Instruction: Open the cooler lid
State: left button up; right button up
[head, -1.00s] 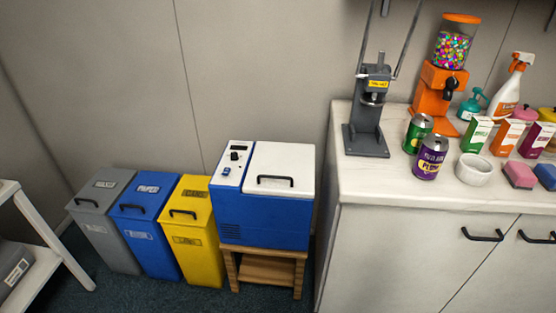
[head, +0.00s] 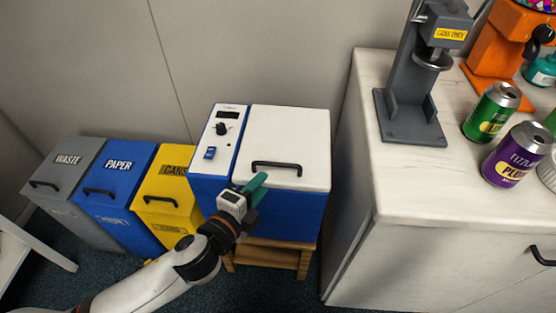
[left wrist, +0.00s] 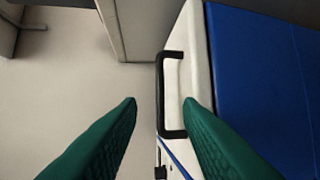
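The blue cooler (head: 285,214) stands on a small wooden stand, and its white lid (head: 290,130) is closed. A black bar handle (head: 277,166) sits near the lid's front edge; it also shows in the left wrist view (left wrist: 161,95). My left gripper (head: 257,187), with green fingers, is just in front of and below the handle. In the left wrist view the open fingers (left wrist: 159,102) appear on either side of the handle, with nothing gripped. I cannot tell whether a finger touches the lid or handle. My right gripper is not in view.
A control panel (head: 220,135) with a knob lies left of the lid. Yellow (head: 165,205), blue (head: 118,190) and grey (head: 67,180) bins stand to the left. A white counter (head: 365,120) with a can crusher (head: 415,95) and cans is close on the right.

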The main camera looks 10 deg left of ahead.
aim_at(277, 166)
pick_arm(q)
jog(key=x, duration=0.8)
jog(key=shift+a, duration=0.1)
jog(key=shift+w+d+f, duration=0.15)
jog(key=shift+w+d, duration=0.1)
jog(key=shift+w, duration=0.35)
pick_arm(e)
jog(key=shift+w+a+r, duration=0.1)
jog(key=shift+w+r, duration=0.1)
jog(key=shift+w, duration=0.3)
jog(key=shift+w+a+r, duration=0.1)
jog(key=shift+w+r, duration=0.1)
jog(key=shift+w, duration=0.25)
pick_arm(q)
grip_shut()
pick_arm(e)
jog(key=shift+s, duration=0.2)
